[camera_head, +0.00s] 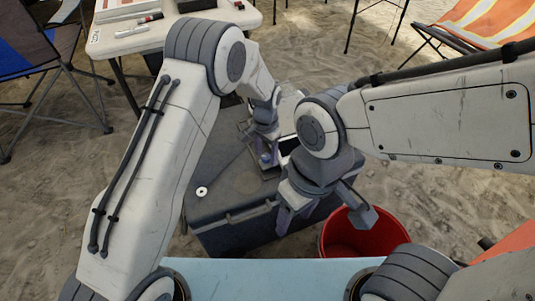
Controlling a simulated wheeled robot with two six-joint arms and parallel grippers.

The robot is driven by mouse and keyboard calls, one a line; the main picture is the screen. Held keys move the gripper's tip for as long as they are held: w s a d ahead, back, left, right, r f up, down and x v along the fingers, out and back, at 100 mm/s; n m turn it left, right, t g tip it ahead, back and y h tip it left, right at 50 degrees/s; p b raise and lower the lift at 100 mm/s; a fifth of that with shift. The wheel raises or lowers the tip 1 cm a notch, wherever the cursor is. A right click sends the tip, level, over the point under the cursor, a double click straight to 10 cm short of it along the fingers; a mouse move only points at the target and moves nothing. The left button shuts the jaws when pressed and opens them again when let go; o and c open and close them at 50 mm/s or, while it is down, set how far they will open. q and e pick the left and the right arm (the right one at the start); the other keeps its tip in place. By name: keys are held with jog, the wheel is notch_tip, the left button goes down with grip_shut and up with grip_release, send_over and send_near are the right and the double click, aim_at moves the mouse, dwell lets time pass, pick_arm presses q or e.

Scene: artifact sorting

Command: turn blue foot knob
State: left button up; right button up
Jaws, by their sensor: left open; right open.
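A small blue piece (266,158), possibly the blue foot knob, shows just below my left gripper (266,146). I cannot tell whether the fingers touch it or stand around it. The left gripper is open and points down over the grey case. My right gripper (325,212) is open, with its fingers spread wide above the case's right front edge and the bucket. Nothing shows between its fingers. The rest of the object with the blue piece is small and partly hidden by my arms.
A dark grey case (225,165) serves as the work surface, with a white ring (201,191) on its left. A red bucket (360,238) stands at its right front. A white table (125,40) and a blue chair (30,45) stand behind on sand.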

pick_arm(q)
grip_shut()
jog(key=shift+d+r, duration=0.1)
